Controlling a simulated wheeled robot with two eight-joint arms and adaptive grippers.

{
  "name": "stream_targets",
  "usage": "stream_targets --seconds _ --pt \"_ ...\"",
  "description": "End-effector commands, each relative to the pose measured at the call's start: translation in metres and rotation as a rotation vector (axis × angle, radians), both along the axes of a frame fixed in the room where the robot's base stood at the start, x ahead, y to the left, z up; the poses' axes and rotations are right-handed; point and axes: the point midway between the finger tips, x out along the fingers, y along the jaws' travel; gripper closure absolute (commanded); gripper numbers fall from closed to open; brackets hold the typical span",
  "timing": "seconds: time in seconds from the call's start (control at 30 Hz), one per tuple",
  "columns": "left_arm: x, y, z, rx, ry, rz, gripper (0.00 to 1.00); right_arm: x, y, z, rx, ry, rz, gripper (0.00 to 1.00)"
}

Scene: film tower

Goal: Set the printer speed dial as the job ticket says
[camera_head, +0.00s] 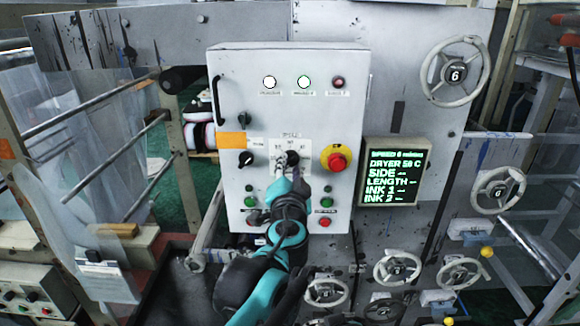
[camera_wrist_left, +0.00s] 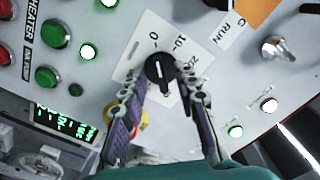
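The speed dial (camera_head: 292,157) is a black knob on a white scale plate on the grey control cabinet. In the left wrist view the dial (camera_wrist_left: 159,72) has a white line, roughly toward the 0; 10 and 20 are printed to the right. My left gripper (camera_head: 290,170) is in front of the dial. In the wrist view its fingers (camera_wrist_left: 157,84) are apart, one on each side of the dial; I cannot tell whether they touch it. The display (camera_head: 392,178) reads speed 0 m/min and dryer 50 C. I cannot make out a job ticket. My right gripper is not in view.
A red emergency button (camera_head: 337,161) on a yellow ring is close right of the dial. A black selector knob (camera_head: 246,159) and orange label (camera_head: 232,140) are left. Green and red buttons sit below. Handwheels (camera_head: 456,72) stand at the right.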

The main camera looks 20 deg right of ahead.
Motion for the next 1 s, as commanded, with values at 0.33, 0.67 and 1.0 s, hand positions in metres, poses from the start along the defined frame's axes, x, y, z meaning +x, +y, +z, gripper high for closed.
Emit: stream_targets --seconds 0.33,0.67,1.0 --pt "0.0023 -0.0002 -0.0003 0.0 0.0 0.0 0.86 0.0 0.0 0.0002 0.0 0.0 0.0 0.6" --pt "0.0021 -0.0002 -0.0004 0.004 -0.001 0.0 1.0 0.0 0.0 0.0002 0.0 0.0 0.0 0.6" --pt "0.0022 -0.0001 -0.0005 0.119 -0.034 0.0 1.0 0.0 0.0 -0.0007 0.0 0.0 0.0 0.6"
